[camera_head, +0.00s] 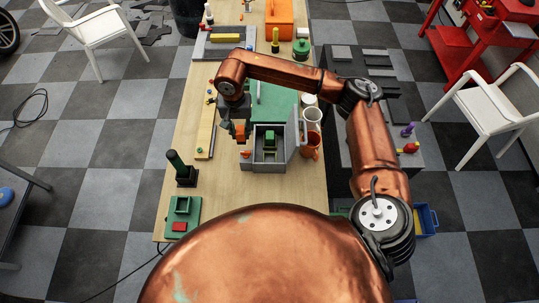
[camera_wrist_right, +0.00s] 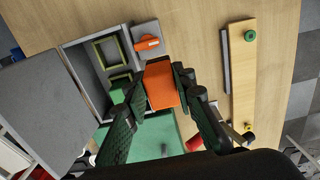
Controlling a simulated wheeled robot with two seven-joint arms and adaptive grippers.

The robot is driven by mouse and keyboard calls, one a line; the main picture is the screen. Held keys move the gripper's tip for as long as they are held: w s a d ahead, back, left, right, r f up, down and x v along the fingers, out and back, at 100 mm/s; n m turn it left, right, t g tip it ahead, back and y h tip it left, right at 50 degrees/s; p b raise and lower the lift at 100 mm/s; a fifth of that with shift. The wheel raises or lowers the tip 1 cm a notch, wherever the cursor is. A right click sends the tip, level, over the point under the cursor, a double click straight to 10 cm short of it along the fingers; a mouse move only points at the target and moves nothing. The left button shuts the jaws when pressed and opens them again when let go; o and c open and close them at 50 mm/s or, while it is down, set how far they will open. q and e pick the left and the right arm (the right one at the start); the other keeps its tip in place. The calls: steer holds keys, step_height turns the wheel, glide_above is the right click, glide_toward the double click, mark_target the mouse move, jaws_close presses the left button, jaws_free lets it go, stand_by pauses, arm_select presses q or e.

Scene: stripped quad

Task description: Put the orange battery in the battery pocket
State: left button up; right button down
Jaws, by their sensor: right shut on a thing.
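My right gripper (camera_head: 233,131) is shut on the orange battery (camera_head: 240,131). In the right wrist view the battery (camera_wrist_right: 160,86) sits between the two dark fingers (camera_wrist_right: 160,98). The gripper holds it by the left side of an open grey box (camera_head: 268,165), apart from the pocket. Inside the box is a green square frame (camera_wrist_right: 110,52), which looks like the battery pocket. A green block (camera_head: 269,138) shows behind it in the box. The box's grey door (camera_wrist_right: 42,92) stands open on its right side in the head view. My left gripper is not in view.
A small orange lever (camera_wrist_right: 148,43) is on the box's side block. White and orange mugs (camera_head: 311,145) stand close to the open door. A long wooden strip (camera_head: 206,130) lies to the left. A green mat (camera_head: 275,100) lies behind the box. The table's front left holds a green tray (camera_head: 193,204).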

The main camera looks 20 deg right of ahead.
steer(key=s+d+f+p, duration=0.1)
steer(key=s+d+f, duration=0.1)
steer(key=s+d+f+p, duration=0.1)
steer(key=s+d+f, duration=0.1)
steer(key=d+f, duration=0.1)
steer(key=s+d+f+p, duration=0.1)
steer(key=s+d+f, duration=0.2)
steer(key=shift+f+p, duration=0.1)
steer(key=shift+p, duration=0.2)
step_height(320, 180, down, 3)
steer(key=shift+r+p, duration=0.1)
steer(key=shift+p, duration=0.7)
steer(key=shift+w+f, duration=0.1)
steer(key=shift+f, duration=0.15)
steer(key=c, duration=1.6)
jaws_free()
